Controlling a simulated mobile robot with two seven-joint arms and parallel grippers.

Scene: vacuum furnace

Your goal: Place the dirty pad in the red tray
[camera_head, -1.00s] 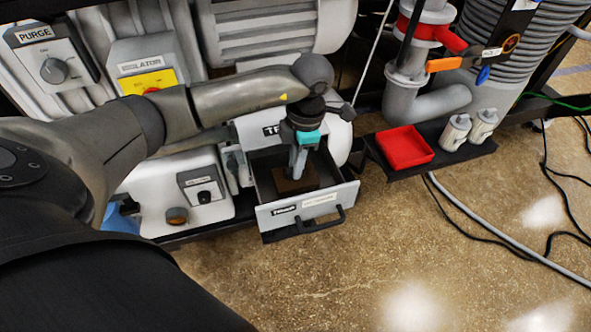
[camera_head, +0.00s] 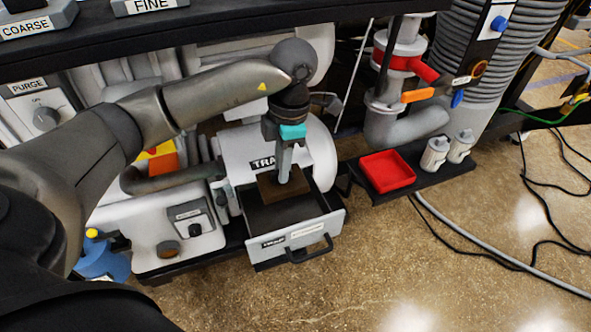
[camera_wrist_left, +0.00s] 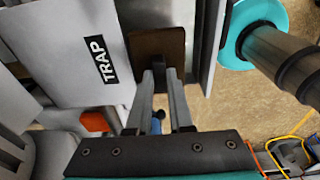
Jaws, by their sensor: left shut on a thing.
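The dirty pad (camera_head: 270,190) is a flat brown square. My left gripper (camera_head: 284,178) points down and is shut on it, holding it raised above the floor of the open trap drawer (camera_head: 273,250). In the left wrist view the pad (camera_wrist_left: 150,45) shows beyond the fingertips (camera_wrist_left: 163,72), beside the TRAP-labelled housing. The red tray (camera_head: 387,171) is empty and sits on a dark shelf to the right of the drawer. My right gripper is not in view.
Two white bottles (camera_head: 434,153) (camera_head: 460,146) stand on the shelf just right of the tray. A red-banded pipe (camera_head: 397,100) with an orange handle rises behind the tray. A dark frame bar crosses the top. The floor in front is clear except for cables at right.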

